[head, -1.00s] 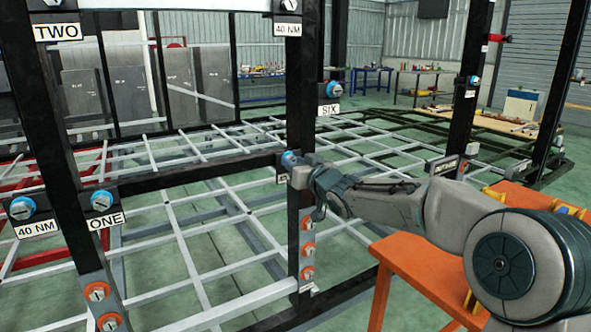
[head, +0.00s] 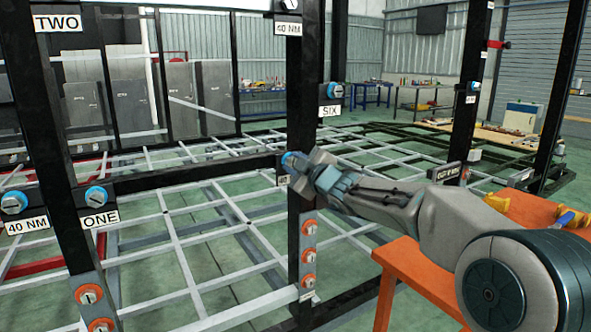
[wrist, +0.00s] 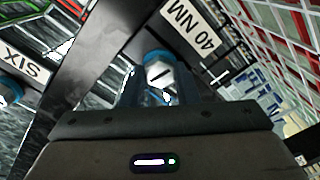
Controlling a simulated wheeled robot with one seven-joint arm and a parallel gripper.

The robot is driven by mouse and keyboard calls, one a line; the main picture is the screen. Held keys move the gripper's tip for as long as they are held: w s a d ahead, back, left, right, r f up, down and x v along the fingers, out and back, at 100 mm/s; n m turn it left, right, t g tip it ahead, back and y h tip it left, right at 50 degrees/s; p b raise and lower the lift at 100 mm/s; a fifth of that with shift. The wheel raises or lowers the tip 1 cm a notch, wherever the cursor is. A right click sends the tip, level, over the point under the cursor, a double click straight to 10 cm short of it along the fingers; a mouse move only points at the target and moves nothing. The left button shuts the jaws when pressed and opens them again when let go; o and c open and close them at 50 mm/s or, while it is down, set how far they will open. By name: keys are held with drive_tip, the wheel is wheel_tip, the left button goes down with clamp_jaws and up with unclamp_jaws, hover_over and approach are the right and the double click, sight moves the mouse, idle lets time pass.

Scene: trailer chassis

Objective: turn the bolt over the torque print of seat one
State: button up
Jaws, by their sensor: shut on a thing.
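My gripper (head: 300,160) is at a blue-collared bolt (head: 290,162) on the dark middle post. In the wrist view the fingers (wrist: 158,90) are shut on this bolt (wrist: 158,72), whose slotted grey head shows between them. A 40 NM print (wrist: 192,28) is beside it there; in the head view a small plate (head: 283,181) under the bolt is partly hidden and unreadable. The ONE print (head: 101,219) hangs at the left under another blue-collared bolt (head: 96,196). Left of that, a bolt (head: 14,203) sits over a 40 NM print (head: 27,225).
The SIX print (head: 329,110) and its bolt (head: 333,90) are just behind the post. Orange-collared bolts (head: 309,254) run down the post below my gripper. An orange stand (head: 400,265) is under my arm. Grey chassis bars (head: 175,235) spread behind.

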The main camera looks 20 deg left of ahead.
drive_tip(key=n+b, duration=0.2)
drive_tip(key=n, duration=0.4)
drive_tip(key=shift+r+n+b, duration=0.1)
drive_tip(key=shift+n+b, duration=0.2)
drive_tip(key=shift+c, duration=0.2)
drive_tip(key=n+b, duration=0.2)
drive_tip(key=n, duration=0.3)
drive_tip(key=shift+r, duration=0.1)
drive_tip(key=shift+n, duration=0.4)
drive_tip(key=o, duration=1)
drive_tip(key=shift+f, duration=0.2)
drive_tip(key=v, duration=1.3)
drive_tip(key=shift+s+d+b, duration=0.25)
drive_tip(key=shift+b, duration=0.1)
